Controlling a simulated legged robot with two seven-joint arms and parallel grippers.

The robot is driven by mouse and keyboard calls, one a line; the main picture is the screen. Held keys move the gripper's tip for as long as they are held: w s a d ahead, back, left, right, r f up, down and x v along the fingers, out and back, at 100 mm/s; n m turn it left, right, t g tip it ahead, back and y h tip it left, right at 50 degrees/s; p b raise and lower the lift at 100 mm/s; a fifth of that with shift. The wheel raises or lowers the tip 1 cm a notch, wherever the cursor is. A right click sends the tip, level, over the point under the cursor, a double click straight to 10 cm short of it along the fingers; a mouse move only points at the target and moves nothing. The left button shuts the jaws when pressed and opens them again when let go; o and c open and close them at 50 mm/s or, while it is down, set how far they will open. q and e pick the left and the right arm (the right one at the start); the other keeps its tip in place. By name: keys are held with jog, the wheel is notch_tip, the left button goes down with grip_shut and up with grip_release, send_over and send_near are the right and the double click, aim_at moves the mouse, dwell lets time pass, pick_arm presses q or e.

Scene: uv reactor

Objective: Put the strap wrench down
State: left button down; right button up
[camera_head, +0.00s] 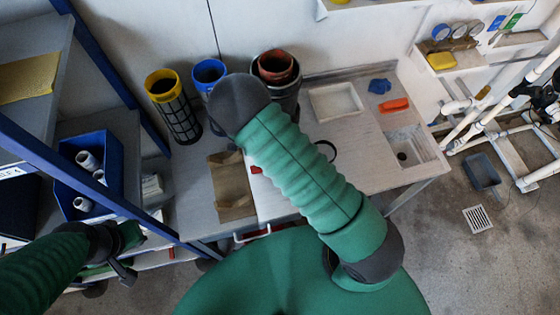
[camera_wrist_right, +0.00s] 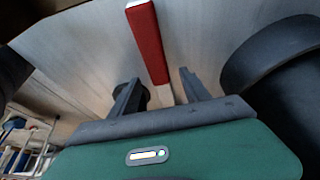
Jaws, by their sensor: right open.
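A red bar with pale ends, which looks like the strap wrench's handle (camera_wrist_right: 148,45), lies on the light bench top in the right wrist view. My right gripper (camera_wrist_right: 160,88) is open, its two fingers apart on either side of the bar's near pale end. I cannot tell whether they touch it. In the head view a bit of red (camera_head: 256,170) shows left of my right arm and a thin black loop (camera_head: 333,151) right of it; the arm hides what lies between and the right gripper. My left gripper (camera_head: 127,252) is by the blue shelf, apart from the bench; its opening is unclear.
A white tray (camera_head: 335,102) and sink (camera_head: 410,148) are right. Bench between is clear.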

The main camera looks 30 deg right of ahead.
jog(key=shift+d+f, duration=0.25)
jog(key=shift+f, duration=0.3)
grip_shut()
